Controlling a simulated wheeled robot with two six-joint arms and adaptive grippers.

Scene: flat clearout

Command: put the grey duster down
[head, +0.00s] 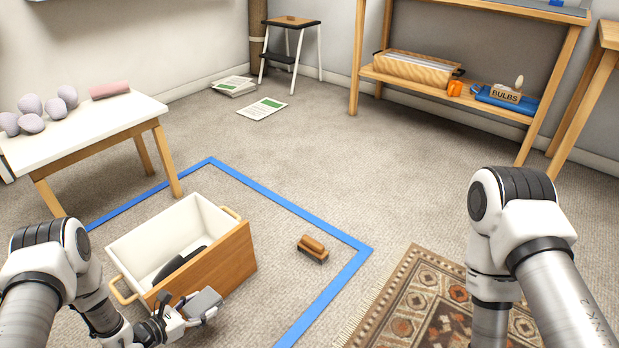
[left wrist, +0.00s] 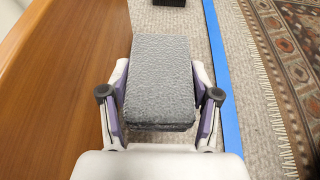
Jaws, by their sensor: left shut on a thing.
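The grey duster (head: 203,302) is a small grey block held by my left gripper (head: 183,314), in front of the wooden box's near side. In the left wrist view the duster (left wrist: 160,80) sits between the two fingers of my left gripper (left wrist: 160,98), which touch its sides. Carpet shows beyond it and the box's wooden wall (left wrist: 75,70) is on its left. Whether the duster touches the floor I cannot tell. My right arm shows at the right of the head view, but its gripper is out of the picture.
A brown brush (head: 313,248) lies on the carpet inside the blue tape outline (head: 290,208). A patterned rug (head: 425,300) lies to the right. A white table (head: 90,128) stands left. Carpet between box and brush is clear.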

